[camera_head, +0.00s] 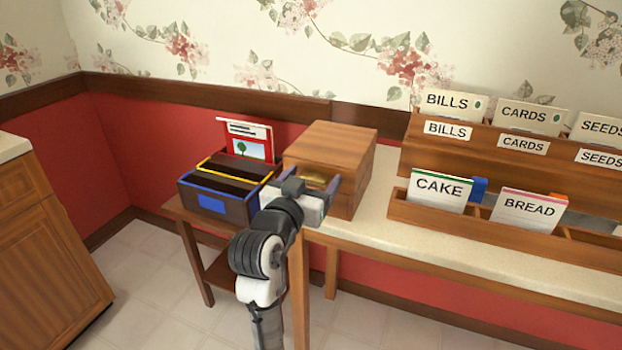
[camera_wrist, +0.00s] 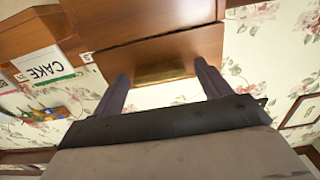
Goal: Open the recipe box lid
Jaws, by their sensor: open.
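The recipe box (camera_head: 328,148) is a wooden box on the counter, in the middle of the head view. Its lid looks shut. A brass plate (camera_head: 318,177) is on its front, partly hidden by my gripper (camera_head: 312,187). My gripper is open in front of the box, its two fingers pointing at the front face. In the wrist view the brass plate (camera_wrist: 160,72) lies between the fingertips of my gripper (camera_wrist: 162,76), near the lower edge of the wooden face (camera_wrist: 150,48). I see nothing held. Whether the fingers touch the box I cannot tell.
A dark divided box (camera_head: 210,206) with a picture card stands left of the recipe box on a small wooden table. To the right, a wooden rack (camera_head: 440,157) holds labelled cards, including a CAKE card (camera_head: 437,192). Clear counter (camera_head: 372,228) lies right of the box.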

